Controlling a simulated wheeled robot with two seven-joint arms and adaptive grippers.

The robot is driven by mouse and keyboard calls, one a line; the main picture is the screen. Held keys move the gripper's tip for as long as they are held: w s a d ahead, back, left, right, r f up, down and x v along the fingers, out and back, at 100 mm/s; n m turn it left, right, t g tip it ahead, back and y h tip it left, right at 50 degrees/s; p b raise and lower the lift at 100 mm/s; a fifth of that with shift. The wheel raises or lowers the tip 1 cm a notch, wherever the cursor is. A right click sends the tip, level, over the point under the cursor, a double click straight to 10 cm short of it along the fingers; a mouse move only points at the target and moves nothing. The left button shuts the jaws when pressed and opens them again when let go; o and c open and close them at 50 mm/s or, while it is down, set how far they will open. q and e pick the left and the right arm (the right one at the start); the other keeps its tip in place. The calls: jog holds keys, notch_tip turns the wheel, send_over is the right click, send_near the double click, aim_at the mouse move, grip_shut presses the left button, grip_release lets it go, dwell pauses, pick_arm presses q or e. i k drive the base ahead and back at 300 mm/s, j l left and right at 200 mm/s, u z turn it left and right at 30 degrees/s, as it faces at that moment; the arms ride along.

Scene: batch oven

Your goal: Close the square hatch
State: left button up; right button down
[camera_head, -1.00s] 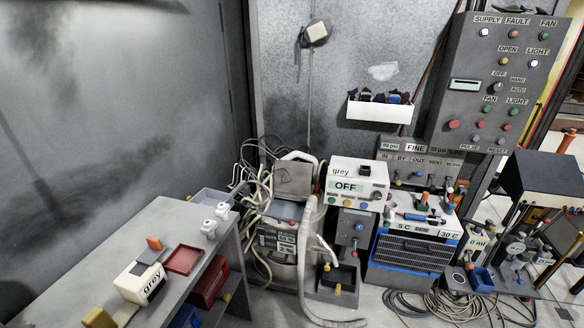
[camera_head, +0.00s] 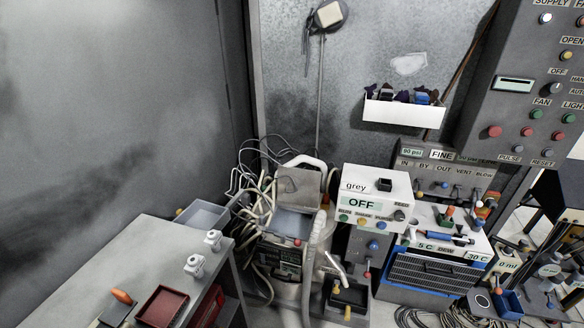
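A grey square panel (camera_head: 300,190), which looks like the square hatch, stands tilted up on top of a machine (camera_head: 280,258) in the middle of the head view. A pale curved bar (camera_head: 305,161) arches behind its top edge. A grey-blue surface (camera_head: 287,222) shows below the panel. Cables and a pale hose hide part of the machine, and I cannot see the hinge clearly. Neither of my grippers is in view.
A grey bench (camera_head: 150,255) with a dark red tray (camera_head: 164,305) and two white fittings stands at the lower left. Cables (camera_head: 250,195) crowd the panel's left side. A white box marked OFF (camera_head: 375,197) stands to its right. A pale hose (camera_head: 315,250) runs down in front.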

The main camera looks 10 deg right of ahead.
aim_at(308, 181)
jog(key=i+l+u, duration=0.35)
jog(key=i, duration=0.25)
jog(key=i+l+u, duration=0.4)
jog(key=i+l, duration=0.1)
jog(key=i, duration=0.05)
